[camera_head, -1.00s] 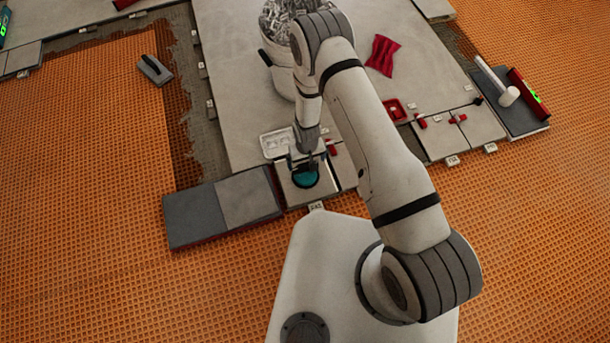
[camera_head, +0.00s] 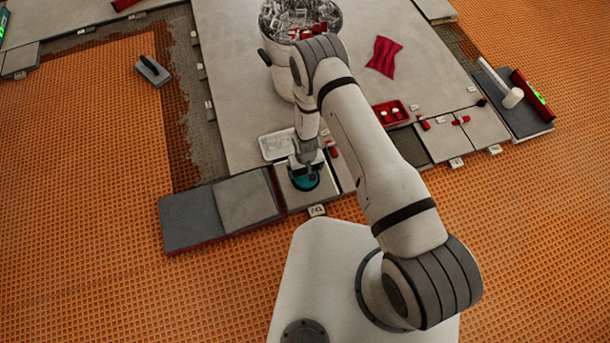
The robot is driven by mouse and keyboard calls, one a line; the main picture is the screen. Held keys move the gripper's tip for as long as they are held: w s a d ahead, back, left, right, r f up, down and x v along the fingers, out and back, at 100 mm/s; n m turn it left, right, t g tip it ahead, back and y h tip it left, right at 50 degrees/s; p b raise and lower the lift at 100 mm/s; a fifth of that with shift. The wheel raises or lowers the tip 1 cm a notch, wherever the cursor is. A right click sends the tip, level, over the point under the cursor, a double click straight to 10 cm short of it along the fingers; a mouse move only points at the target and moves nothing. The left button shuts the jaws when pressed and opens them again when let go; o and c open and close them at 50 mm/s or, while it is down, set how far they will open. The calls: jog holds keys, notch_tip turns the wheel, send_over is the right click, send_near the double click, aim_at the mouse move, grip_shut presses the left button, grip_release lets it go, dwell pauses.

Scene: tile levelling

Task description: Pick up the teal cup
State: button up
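The teal cup (camera_head: 304,181) is a small round teal thing on a pale tile close in front of my base. My gripper (camera_head: 305,169) is right above it, seen from behind and above, and overlaps its upper part in the picture. The fingers are small and dark against the cup, so I cannot tell whether they are open or shut, or whether they touch it.
A white tray (camera_head: 277,145) lies just behind the cup. A bucket (camera_head: 284,84) of metal pieces stands further back. A red tray (camera_head: 391,112) and a red cloth (camera_head: 384,55) lie to the right. Grey tiles (camera_head: 191,220) lie left of the cup.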

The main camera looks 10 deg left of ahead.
jog(key=c, duration=0.5)
notch_tip(320, 180, up, 10)
jog(key=p, duration=0.4)
jog(key=shift+r+p, duration=2.05)
jog(key=shift+r, duration=1.45)
jog(key=shift+w, duration=0.1)
